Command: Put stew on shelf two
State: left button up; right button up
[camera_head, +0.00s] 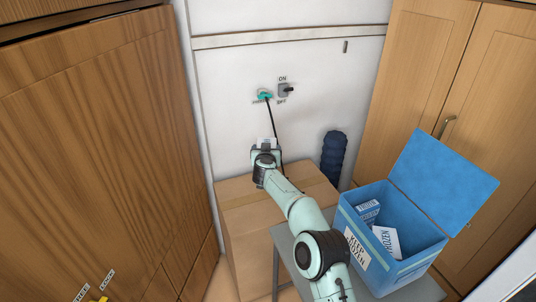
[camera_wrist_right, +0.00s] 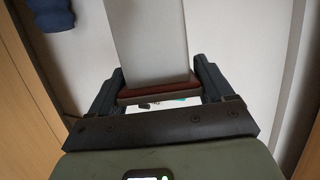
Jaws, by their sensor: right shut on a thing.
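My right gripper (camera_head: 266,146) is reached out above a large cardboard box, near the white wall. In the right wrist view, my right gripper (camera_wrist_right: 155,95) is shut on a flat-sided grey packet (camera_wrist_right: 147,45) with a reddish-brown edge near the fingers. In the head view only a small whitish part of the packet (camera_head: 267,141) shows at the fingertips. I cannot read its label, so I cannot tell whether it is the stew. No shelf can be made out. My left gripper is not in view.
A blue open-lidded box (camera_head: 358,251) holding white "FROZEN" packs (camera_head: 387,241) stands on a grey table (camera_head: 284,240). The cardboard box (camera_head: 236,217) is beside it. A dark blue padded roll (camera_head: 334,157) stands by the wall. Wooden cabinets (camera_head: 95,150) flank both sides.

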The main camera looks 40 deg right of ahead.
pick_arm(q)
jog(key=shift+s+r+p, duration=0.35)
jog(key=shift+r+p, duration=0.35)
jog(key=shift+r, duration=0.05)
pick_arm(e)
jog(key=shift+r, duration=1.45)
jog(key=shift+s+a+f, duration=0.1)
jog(key=shift+a+f, duration=0.2)
jog(key=shift+f, duration=0.1)
jog(key=s+a+f+n+t+y+p, duration=0.1)
jog(key=s+a+n+y+p, duration=0.4)
jog(key=a, duration=0.6)
jog(key=s+a+f+t+y+p, duration=0.1)
jog(key=s+a+f+p, duration=0.15)
jog(key=s+a, duration=0.65)
jog(key=s+a+n+t+y+p, duration=0.1)
jog(key=s+a+n+y+p, duration=0.25)
jog(key=a, duration=1.05)
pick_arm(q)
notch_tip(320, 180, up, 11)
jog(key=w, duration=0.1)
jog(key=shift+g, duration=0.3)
pick_arm(e)
jog(key=s+f, duration=0.4)
jog(key=f, duration=0.1)
jog(key=shift+s+a, duration=0.2)
jog(key=shift+s, duration=0.05)
